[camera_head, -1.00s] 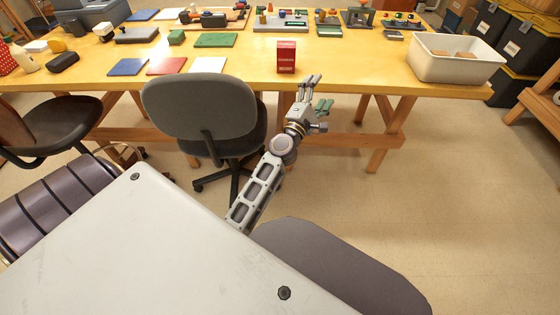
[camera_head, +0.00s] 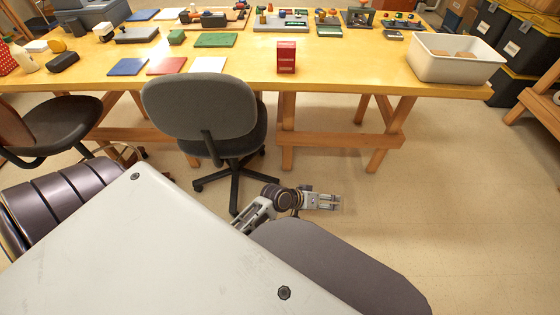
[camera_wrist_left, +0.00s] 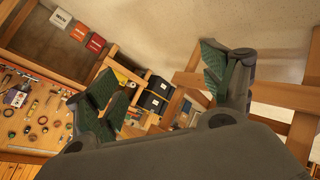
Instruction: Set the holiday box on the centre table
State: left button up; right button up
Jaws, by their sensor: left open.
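A small red box (camera_head: 286,57) with a pale label stands upright near the front edge of the long yellow wooden table (camera_head: 345,75). The label is too small to read, so I cannot tell whether it is the holiday box. My left gripper (camera_head: 337,202) is low, in front of the table and below its top, well apart from the red box. It also shows in the left wrist view (camera_wrist_left: 170,85), where its green-padded fingers are spread apart with nothing between them. My right gripper is not in view.
A grey office chair (camera_head: 200,105) stands against the table front, left of the red box. A white bin (camera_head: 440,72) is on the table's right end. Blue, red and white flat panels lie left of the box.

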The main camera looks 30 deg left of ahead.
pick_arm(q)
jog(key=s+a+f+m+g+y, duration=0.2)
jog(key=s+a+f+g, duration=0.1)
jog(key=s+f, duration=0.3)
jog(key=s+a+f+m+g+y, duration=0.3)
jog(key=s+f, duration=0.3)
jog(key=s, duration=0.5)
jog(key=shift+s+a+f+g, duration=0.25)
jog(key=shift+a+f+g, duration=0.15)
jog(key=shift+a, duration=0.2)
